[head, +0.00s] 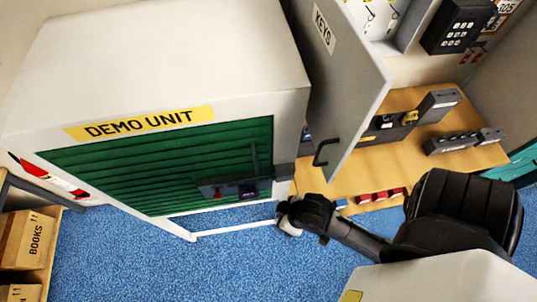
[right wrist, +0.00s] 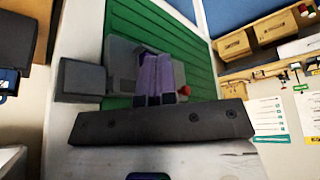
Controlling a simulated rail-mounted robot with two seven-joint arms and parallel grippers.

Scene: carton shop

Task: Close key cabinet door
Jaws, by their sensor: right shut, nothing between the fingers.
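The key cabinet's grey door (head: 345,100), lettered KEYS, stands open in the head view, swung out to the left of the cabinet. Its black handle (head: 325,152) is near the lower free edge. The cabinet's pale interior with hooks (head: 382,14) shows at the top, cut off by the frame. My right arm comes in from the lower right, with its wrist below the handle and apart from it. In the right wrist view my right gripper's purple fingers (right wrist: 156,72) are together and empty, in front of a green shutter. My left gripper is not in view.
The large DEMO UNIT (head: 160,70) with its green shutter stands left of the door. A keypad (head: 457,25) is right of the cabinet. A wooden worktop (head: 350,180) with dark devices lies below. Blue carpet (head: 130,262) is clear at lower left, beside a BOOKS carton (head: 27,240).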

